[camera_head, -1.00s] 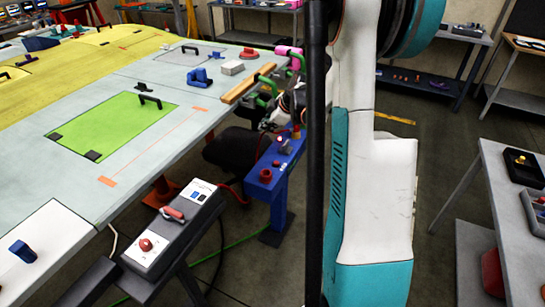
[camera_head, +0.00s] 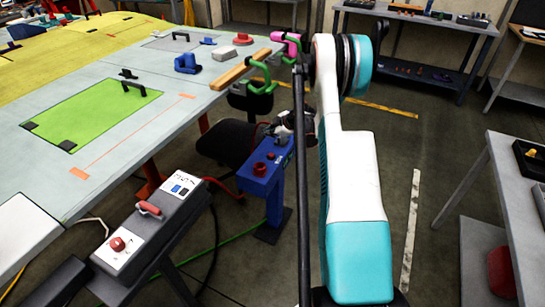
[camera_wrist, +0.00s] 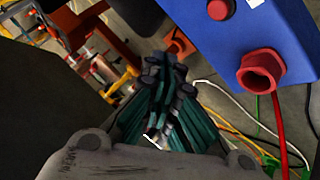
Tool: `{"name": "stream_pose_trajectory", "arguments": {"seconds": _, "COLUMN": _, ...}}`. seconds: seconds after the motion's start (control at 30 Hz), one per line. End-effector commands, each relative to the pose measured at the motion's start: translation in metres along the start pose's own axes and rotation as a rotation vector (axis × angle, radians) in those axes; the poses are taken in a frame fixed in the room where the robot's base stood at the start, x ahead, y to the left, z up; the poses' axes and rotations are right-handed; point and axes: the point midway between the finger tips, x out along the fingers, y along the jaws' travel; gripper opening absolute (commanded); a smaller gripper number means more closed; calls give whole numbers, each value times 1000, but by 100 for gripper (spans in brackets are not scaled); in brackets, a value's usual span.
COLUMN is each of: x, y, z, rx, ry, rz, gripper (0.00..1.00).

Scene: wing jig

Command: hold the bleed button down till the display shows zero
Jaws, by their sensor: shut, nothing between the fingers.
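A blue pedestal box (camera_head: 254,184) stands beside the table. It carries a red button (camera_head: 271,156) and a hollow red fitting (camera_head: 260,169). My gripper (camera_wrist: 165,62) is shut and empty, left of the fitting and apart from both. In the head view it is mostly hidden near the far end of the box. No readable number shows, and I cannot tell which control is the bleed button.
A grey control box (camera_head: 165,220) with a red button (camera_head: 118,244) and red handle (camera_head: 149,209) stands nearer, left of the pedestal. The wing table (camera_head: 175,125) borders the left. A black stool (camera_head: 228,143) stands behind the pedestal. Cables cross the floor.

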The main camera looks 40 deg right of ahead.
Motion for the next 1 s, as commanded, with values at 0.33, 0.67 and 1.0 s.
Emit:
{"name": "stream_pose_trajectory", "arguments": {"seconds": 0.33, "x": 1, "y": 0, "z": 0, "rx": 0, "ry": 1, "rz": 0, "gripper": 0}}
{"name": "stream_pose_trajectory", "arguments": {"seconds": 0.67, "x": 13, "y": -9, "z": 9, "rx": 0, "ry": 0, "rz": 0, "gripper": 0}}
{"name": "stream_pose_trajectory", "arguments": {"seconds": 1.0, "x": 44, "y": -32, "z": 32, "rx": 0, "ry": 0, "rz": 0, "gripper": 0}}
